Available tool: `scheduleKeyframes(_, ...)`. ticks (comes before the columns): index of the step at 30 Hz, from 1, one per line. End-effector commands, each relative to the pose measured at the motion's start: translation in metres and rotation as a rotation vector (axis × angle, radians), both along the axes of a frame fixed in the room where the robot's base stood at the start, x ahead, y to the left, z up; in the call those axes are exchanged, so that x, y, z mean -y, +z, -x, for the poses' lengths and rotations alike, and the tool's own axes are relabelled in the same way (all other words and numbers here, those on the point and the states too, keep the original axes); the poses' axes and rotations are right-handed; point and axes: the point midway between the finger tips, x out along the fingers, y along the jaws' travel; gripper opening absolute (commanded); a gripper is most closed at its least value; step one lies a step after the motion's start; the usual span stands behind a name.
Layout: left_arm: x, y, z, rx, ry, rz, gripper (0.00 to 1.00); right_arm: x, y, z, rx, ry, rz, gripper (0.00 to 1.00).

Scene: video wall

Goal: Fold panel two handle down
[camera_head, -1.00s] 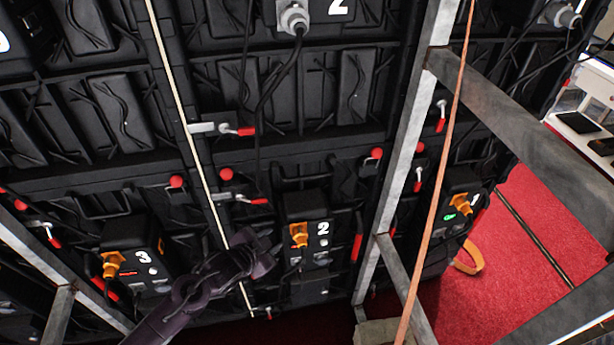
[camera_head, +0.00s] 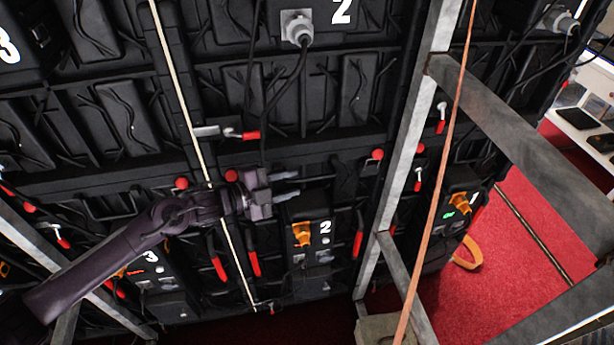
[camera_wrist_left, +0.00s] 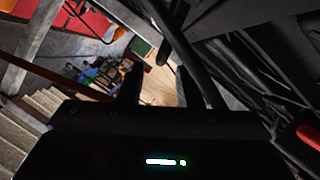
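Panel two's lower unit (camera_head: 309,236), black with an orange connector and a white 2, stands low in the middle of the head view. Red-ended handles are near it: two hang down left of it (camera_head: 253,263) (camera_head: 218,266), and one is on its right (camera_head: 357,245). A red knob (camera_head: 231,175) shows just above my left wrist. My left gripper (camera_head: 288,184) is in front of the panel, above the unit, with fingers pointing right. Its fingers show apart and empty in the left wrist view (camera_wrist_left: 157,88). The lever behind it is hidden. My right gripper is out of view.
A metal frame post (camera_head: 405,140) and diagonal beam (camera_head: 520,130) stand to the right. A pale rod (camera_head: 180,90) and an orange strap (camera_head: 450,130) cross in front. A horizontal lever (camera_head: 240,134) is above my gripper. Red carpet (camera_head: 500,260) lies at right.

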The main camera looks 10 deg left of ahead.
Motion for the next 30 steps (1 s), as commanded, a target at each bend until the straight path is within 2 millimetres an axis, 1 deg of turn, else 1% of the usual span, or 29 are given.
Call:
scheduleKeyframes(1,0.009,0.002,-0.006,0.000,0.000,0.003,0.32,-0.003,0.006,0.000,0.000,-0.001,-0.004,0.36)
scheduleKeyframes(3,0.018,0.000,-0.013,0.000,0.000,0.005,0.32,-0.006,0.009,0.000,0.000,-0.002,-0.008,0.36)
scheduleKeyframes(9,0.037,-0.008,-0.028,-0.001,0.002,0.002,0.32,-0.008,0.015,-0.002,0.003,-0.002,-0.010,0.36)
scheduleKeyframes(13,0.042,-0.010,-0.032,0.000,0.002,0.001,0.32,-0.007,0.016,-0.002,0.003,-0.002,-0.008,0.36)
scheduleKeyframes(20,0.043,-0.011,-0.032,-0.001,0.002,0.000,0.32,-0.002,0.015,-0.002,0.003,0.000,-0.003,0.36)
scheduleKeyframes(23,0.043,-0.011,-0.032,-0.001,0.002,0.000,0.21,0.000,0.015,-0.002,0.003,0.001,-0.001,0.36)
scheduleKeyframes(27,0.042,-0.011,-0.032,-0.001,0.002,0.000,0.03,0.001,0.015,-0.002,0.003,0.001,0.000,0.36)
scheduleKeyframes(28,0.042,-0.011,-0.032,-0.001,0.002,0.000,0.00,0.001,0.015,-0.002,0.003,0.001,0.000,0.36)
scheduleKeyframes(30,0.043,-0.011,-0.032,-0.001,0.002,0.000,0.00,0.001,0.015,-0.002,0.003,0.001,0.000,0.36)
